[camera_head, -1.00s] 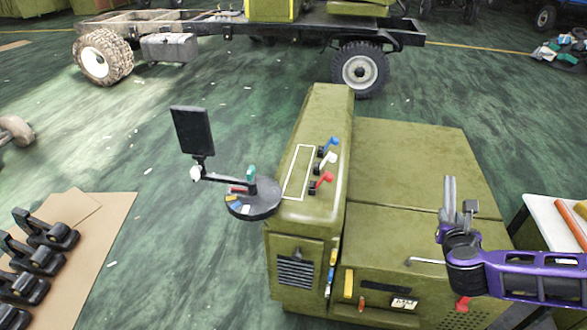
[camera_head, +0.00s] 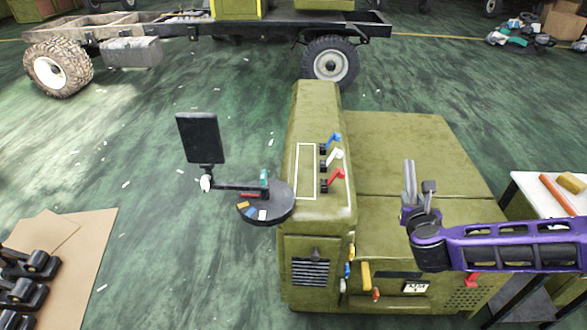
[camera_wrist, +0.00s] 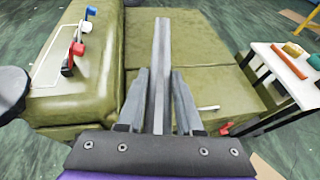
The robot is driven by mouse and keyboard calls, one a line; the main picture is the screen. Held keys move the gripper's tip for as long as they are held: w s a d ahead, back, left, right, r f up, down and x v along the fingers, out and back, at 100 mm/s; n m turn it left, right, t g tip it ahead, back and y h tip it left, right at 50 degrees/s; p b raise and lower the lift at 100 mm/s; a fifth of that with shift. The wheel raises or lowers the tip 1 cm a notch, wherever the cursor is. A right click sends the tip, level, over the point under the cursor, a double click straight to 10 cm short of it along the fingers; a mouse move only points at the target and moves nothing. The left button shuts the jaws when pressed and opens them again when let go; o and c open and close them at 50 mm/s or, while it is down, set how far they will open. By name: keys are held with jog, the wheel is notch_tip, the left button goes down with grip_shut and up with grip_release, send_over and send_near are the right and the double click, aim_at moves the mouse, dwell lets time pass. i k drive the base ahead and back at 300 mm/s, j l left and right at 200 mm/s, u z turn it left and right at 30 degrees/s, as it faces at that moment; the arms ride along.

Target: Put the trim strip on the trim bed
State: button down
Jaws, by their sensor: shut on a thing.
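The trim strip (camera_head: 409,178) is a long narrow grey piece held upright or tilted in my gripper (camera_head: 420,203). In the wrist view the strip (camera_wrist: 160,75) stands between the two grey fingers of my gripper (camera_wrist: 159,100), which are shut on it. The trim bed appears to be the white-outlined rectangle (camera_head: 306,171) on the raised left ridge of the olive-green cabinet. It shows partly at the left of the wrist view (camera_wrist: 56,58). My gripper is over the lower right part of the cabinet, right of the outline and apart from it.
Blue, white and red levers (camera_head: 334,160) stand just right of the outline. A round dark tray (camera_head: 266,208) with a black screen (camera_head: 200,137) juts out left of the ridge. A white table (camera_head: 545,195) with an orange bar is at right.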

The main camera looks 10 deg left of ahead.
aim_at(306, 168)
jog(key=k+j, duration=0.1)
jog(key=j, duration=0.6)
jog(key=i+j, duration=0.15)
jog(key=j, duration=0.2)
jog(key=i+j, duration=0.1)
jog(key=j, duration=0.3)
jog(key=i+j, duration=0.1)
jog(key=i, duration=0.25)
